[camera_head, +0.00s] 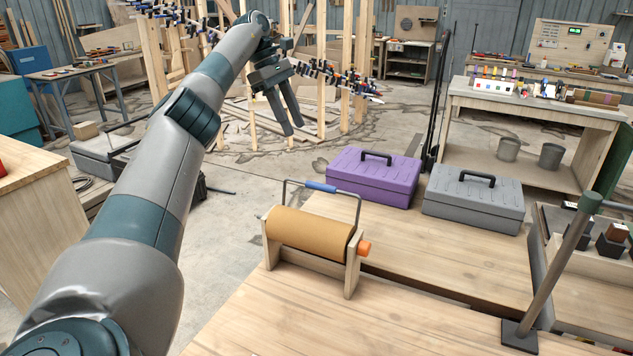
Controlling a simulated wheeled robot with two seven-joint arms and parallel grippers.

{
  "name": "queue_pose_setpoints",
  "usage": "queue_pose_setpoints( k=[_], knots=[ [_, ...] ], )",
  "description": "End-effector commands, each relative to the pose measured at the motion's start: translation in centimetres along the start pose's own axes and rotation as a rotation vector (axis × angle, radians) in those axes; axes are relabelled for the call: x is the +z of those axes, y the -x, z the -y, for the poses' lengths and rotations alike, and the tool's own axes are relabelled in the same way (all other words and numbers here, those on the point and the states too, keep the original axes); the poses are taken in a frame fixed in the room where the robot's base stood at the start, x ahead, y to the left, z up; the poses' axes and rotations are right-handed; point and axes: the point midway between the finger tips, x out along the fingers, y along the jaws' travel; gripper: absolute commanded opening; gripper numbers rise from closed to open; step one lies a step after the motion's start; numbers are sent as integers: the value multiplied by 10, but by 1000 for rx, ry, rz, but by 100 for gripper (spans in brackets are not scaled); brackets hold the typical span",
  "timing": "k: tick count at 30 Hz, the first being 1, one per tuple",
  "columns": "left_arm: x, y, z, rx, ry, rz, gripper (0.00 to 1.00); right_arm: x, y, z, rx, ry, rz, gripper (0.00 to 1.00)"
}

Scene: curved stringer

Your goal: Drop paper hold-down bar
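A wooden paper-roll holder stands on the bench, with a roll of brown paper (308,231) between its two end boards (353,266). The hold-down bar (321,187) is a thin dark metal frame with a blue grip sleeve in its middle. It stands raised above the roll, with its legs running down to the end boards. An orange knob (364,247) sits on the roll's right end. My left gripper (291,127) hangs above and beyond the bar in the picture, fingers pointing down. A gap shows between its fingers, and they hold nothing. My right gripper is out of view.
A purple toolbox (374,177) and a grey toolbox (473,198) stand behind the holder. A dark post (556,270) rises at the right. The wooden bench top (420,325) in front is bare. Timber framing (345,75) stands behind my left gripper.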

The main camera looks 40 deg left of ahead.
Motion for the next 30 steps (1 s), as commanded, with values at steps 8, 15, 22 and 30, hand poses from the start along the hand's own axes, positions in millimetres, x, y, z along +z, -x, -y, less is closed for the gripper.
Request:
queue_pose_setpoints(
  k=[8,15,22,30],
  knots=[
    [0,-3,0,-1,0,-1,36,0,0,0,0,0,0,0],
    [-1,-20,0,-2,0,-2,36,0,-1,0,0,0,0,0],
    [-1,-50,0,-3,0,-2,36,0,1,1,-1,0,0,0],
    [0,-91,1,-4,0,-1,36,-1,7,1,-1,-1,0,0]
  ],
)
